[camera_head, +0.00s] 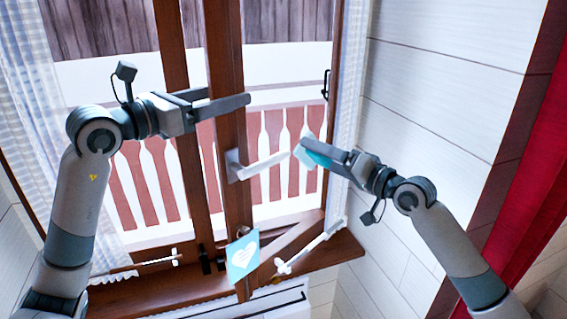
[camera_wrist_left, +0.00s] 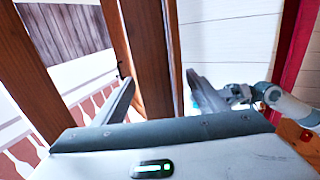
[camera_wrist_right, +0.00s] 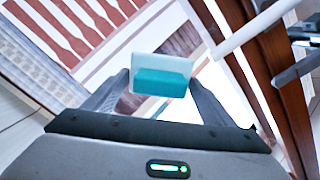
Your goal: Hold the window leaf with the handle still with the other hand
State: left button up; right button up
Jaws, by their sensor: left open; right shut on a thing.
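The window leaf with the handle has a brown wooden stile (camera_head: 222,55). A white lever handle (camera_head: 262,165) sticks out from it to the right. My left gripper (camera_head: 228,96) is open around the stile above the handle, one finger on each side. In the left wrist view the stile (camera_wrist_left: 145,60) stands between the two fingers; I cannot tell if either touches it. My right gripper (camera_head: 318,157) is shut on a teal and white block (camera_wrist_right: 162,78), just right of the handle's free end. The handle also shows in the right wrist view (camera_wrist_right: 252,27).
A teal tag with a white heart (camera_head: 243,256) hangs low by the stile. A wooden sill (camera_head: 340,250) with a white stay runs below. A checked curtain (camera_head: 30,90) hangs left, a red curtain (camera_head: 530,200) right. A white plank wall (camera_head: 440,110) stands beside the window.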

jog(key=shift+w+d+f, duration=0.1)
jog(key=shift+d+f, duration=0.05)
jog(key=shift+f, duration=0.05)
jog(key=shift+f+b, duration=0.45)
jog(key=shift+b, duration=0.2)
jog(key=shift+f+b, duration=0.55)
jog(key=shift+f, duration=0.15)
pick_arm(q)
jog(key=v, duration=0.9)
jog(key=shift+d, duration=0.1)
